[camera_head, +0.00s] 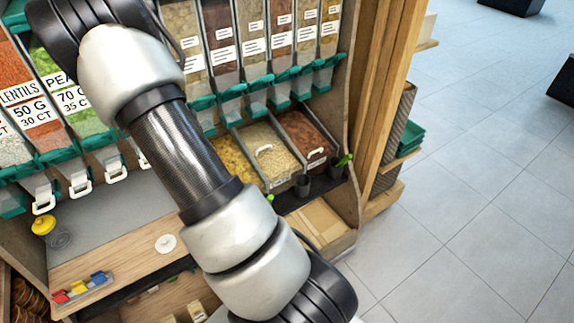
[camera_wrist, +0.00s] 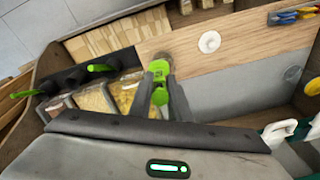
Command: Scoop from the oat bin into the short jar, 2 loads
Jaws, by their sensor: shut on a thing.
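My gripper (camera_wrist: 160,78) shows in the wrist view, shut on a green-handled scoop (camera_wrist: 160,97). A dull round end shows just past the fingertips; whether it holds oats I cannot tell. In the head view, my arm hides the gripper and scoop. The oat bin (camera_head: 268,150) holds pale flakes and has a white handle, between a yellow-filled bin and a red-brown one. The short jar is not clear: a faint round glass shape (camera_head: 61,240) stands on the grey mat by a yellow lid (camera_head: 43,225), and a white lid (camera_head: 165,243) lies on the wooden board.
Black cups (camera_head: 303,185) with green-handled scoops stand before the bins. Tall dispensers with green spouts (camera_head: 232,92) line the back. Coloured clips (camera_head: 82,287) lie at the front left of the board (camera_head: 130,262). The board's middle and the grey mat have free room.

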